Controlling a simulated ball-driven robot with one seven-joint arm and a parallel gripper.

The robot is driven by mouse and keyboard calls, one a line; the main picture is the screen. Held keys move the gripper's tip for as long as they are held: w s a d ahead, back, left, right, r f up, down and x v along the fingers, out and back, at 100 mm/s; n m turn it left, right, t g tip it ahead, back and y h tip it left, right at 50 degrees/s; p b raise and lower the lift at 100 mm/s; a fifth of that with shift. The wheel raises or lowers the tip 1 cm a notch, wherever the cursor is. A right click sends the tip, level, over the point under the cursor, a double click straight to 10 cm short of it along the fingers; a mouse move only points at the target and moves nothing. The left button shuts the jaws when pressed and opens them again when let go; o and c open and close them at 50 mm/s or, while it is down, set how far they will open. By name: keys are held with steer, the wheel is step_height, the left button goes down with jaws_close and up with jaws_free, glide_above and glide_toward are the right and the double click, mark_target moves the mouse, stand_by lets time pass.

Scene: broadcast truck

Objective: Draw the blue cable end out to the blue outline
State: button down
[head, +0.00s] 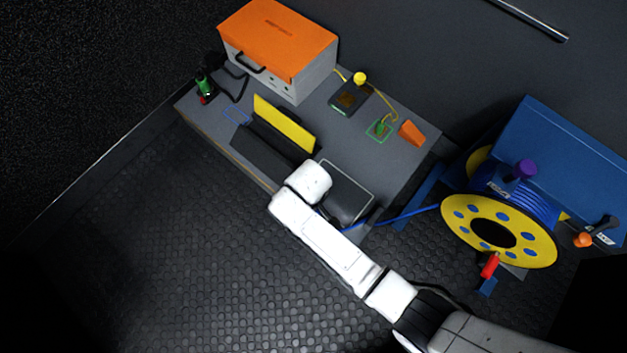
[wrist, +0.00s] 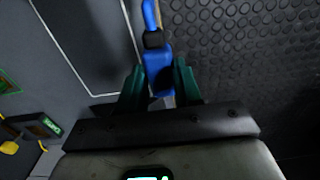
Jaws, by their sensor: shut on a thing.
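My gripper (wrist: 158,84) is shut on the blue cable end (wrist: 156,66), a blue plug with a dark collar, held between the green fingers. In the head view the fingertips are hidden by my arm, at the bench's near right edge. The blue cable (head: 402,214) runs from there to the yellow-flanged reel (head: 458,226) at the right. The blue outline (head: 237,114) is a small marking on the bench's left part, far from my gripper and partly beside the black ramp-like block.
A yellow upright panel (head: 285,123) and black block (head: 268,145) stand between my gripper and the blue outline. An orange-topped case (head: 278,43) is behind. A green outline (head: 378,131), orange wedge (head: 412,133) and black box (head: 350,97) occupy the right. The floor in front is clear.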

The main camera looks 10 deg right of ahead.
steer(key=w+a+b, duration=0.2)
steer(key=w+a, duration=0.1)
steer(key=w, duration=0.2)
steer(key=shift+w+b, duration=0.25)
steer(key=shift+b, duration=0.05)
stand_by(0.4)
steer(key=shift+w, duration=0.1)
steer(key=w+a+b, duration=0.3)
steer(key=w+b, duration=0.2)
steer(key=w, duration=0.1)
steer(key=shift+w+a, duration=0.35)
steer(key=shift+w, duration=0.05)
stand_by(0.9)
